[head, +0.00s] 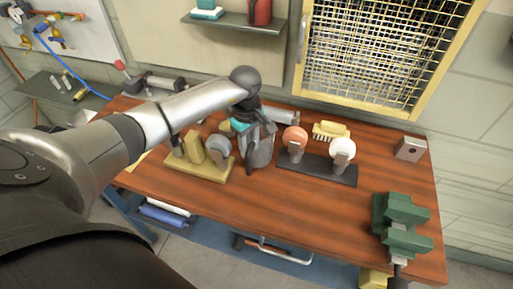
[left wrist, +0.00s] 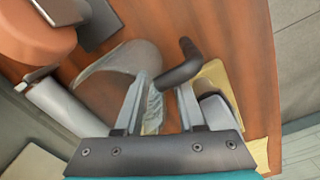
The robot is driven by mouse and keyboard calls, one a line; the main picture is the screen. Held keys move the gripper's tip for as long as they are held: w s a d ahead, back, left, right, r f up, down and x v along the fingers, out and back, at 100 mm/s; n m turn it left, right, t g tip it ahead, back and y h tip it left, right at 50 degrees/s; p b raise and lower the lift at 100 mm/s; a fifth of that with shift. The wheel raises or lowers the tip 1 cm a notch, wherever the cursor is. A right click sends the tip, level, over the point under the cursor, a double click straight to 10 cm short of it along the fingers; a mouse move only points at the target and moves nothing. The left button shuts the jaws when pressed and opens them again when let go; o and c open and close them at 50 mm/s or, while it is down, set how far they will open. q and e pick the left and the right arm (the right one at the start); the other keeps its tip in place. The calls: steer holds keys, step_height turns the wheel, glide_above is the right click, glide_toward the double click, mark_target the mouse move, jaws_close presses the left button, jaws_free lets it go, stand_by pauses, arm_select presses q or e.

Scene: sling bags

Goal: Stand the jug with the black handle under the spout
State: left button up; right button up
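The jug (head: 262,153) is a grey, see-through vessel standing on the wooden bench, partly hidden by my left gripper in the head view. In the left wrist view the clear jug (left wrist: 112,72) lies just beyond the fingers, with its black handle (left wrist: 185,62) by the fingertips. My left gripper (head: 250,140) is at the jug; in its wrist view (left wrist: 163,84) the fingers are apart, with the handle's end between or just past the tips. I cannot tell whether they touch it. A grey cylinder (head: 284,116) behind the jug may be the spout. My right gripper is not in view.
A yellow stand (head: 218,171) with a grey round piece is left of the jug. A dark stand (head: 330,170) with orange and white round pieces is to its right. A brush (head: 331,130), a grey box (head: 410,149) and a green vise (head: 402,222) are farther right. The front middle is clear.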

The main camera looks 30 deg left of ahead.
arm_select(q)
jaws_close()
stand_by(1.4)
